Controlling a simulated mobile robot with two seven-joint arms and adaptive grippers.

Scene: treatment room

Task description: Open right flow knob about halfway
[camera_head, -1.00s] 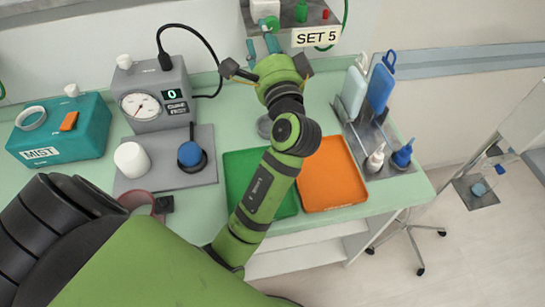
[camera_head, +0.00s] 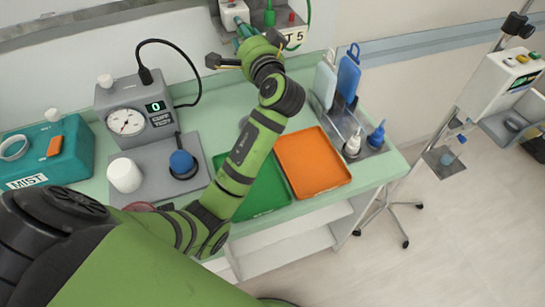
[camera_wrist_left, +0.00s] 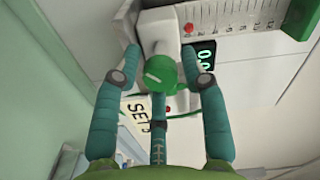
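A green round knob (camera_wrist_left: 160,72) with a pale line across its face is in the middle of the left wrist view, on a white fitting. I cannot tell whether it is the right flow knob. My left gripper (camera_wrist_left: 159,62) is open, with one teal finger on each side of the knob and a small gap at each side. In the head view the left gripper (camera_head: 241,33) reaches the wall unit (camera_head: 288,32) at the top, where the arm hides part of it. My right gripper is not in view.
The SET 5 label (camera_wrist_left: 136,109) is near the left finger.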

